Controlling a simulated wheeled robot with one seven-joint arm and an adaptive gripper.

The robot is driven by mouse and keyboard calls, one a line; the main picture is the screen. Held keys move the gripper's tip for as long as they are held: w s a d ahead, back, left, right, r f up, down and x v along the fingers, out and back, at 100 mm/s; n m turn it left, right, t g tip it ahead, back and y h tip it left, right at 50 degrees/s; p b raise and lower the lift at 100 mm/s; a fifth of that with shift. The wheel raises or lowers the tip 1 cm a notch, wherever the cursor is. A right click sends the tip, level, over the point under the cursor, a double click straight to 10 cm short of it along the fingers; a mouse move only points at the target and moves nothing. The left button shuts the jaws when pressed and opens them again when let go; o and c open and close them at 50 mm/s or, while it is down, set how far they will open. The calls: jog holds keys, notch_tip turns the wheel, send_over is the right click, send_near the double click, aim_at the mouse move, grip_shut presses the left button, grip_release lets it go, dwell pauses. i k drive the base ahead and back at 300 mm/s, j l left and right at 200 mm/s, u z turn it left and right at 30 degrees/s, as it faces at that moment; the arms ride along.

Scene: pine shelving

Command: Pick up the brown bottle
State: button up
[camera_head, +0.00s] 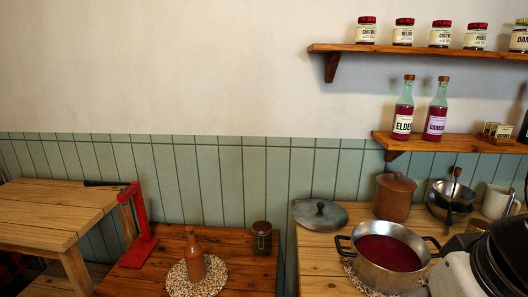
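The brown bottle (195,255) stands upright on a round, speckled, pebble-like mat (216,273) on a low wooden table at the lower middle-left. It is reddish-brown with a narrow neck, and nothing hides it. A white and black part at the lower right corner looks like part of my arm. My gripper is not visible, so its distance from the bottle does not show.
A dark jar (262,238) stands right of the bottle, and a red upright tool (140,225) stands left. A pot of red liquid (388,253) sits on the right counter, with a lid (320,214) behind. Wall shelves (440,50) hold jars and bottles.

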aim_at(193, 253)
jog(key=i+j, duration=0.15)
jog(key=j, duration=0.25)
jog(key=i+j, duration=0.1)
jog(key=j, duration=0.35)
jog(key=i+j+z, duration=0.1)
jog(key=j, duration=0.3)
jog(key=i, duration=0.05)
